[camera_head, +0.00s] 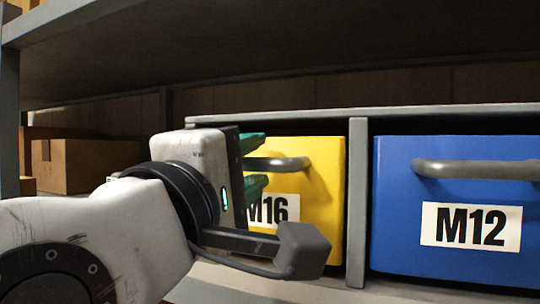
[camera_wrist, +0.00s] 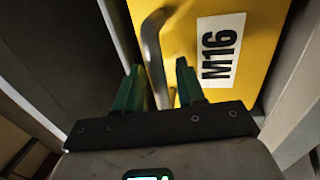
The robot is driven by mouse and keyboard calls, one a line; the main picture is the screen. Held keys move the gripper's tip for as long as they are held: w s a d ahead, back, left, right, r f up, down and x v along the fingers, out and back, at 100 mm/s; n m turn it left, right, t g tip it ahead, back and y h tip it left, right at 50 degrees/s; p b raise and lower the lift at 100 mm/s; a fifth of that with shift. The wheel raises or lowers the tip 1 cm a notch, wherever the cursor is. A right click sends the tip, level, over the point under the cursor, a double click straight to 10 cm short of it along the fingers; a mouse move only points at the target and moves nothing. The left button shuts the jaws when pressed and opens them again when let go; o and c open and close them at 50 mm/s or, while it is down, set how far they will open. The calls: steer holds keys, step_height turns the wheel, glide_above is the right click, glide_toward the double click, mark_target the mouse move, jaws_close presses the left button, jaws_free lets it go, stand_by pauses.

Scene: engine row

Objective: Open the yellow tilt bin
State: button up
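The yellow tilt bin (camera_head: 325,190) carries a white M16 label and sits in the grey rack, its front looking upright and closed. Its grey bar handle (camera_head: 290,164) crosses the front above the label. My gripper (camera_head: 261,163) is at the left part of this handle, its green fingers above and below the bar. In the wrist view the yellow front (camera_wrist: 265,30) fills the upper middle. The handle (camera_wrist: 150,42) runs down into the gap between the parted fingers of my gripper (camera_wrist: 160,72). I see no clear contact. The bin's left side is hidden behind my gripper in the head view.
A blue bin (camera_head: 400,235) labelled M12 stands to the right, past a grey divider (camera_head: 356,210). A shelf (camera_head: 270,45) hangs above the bins. Cardboard boxes (camera_head: 90,165) stand at the far left. A grey ledge runs below the bins.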

steer(key=shift+c, duration=0.2)
jaws_close()
stand_by(0.4)
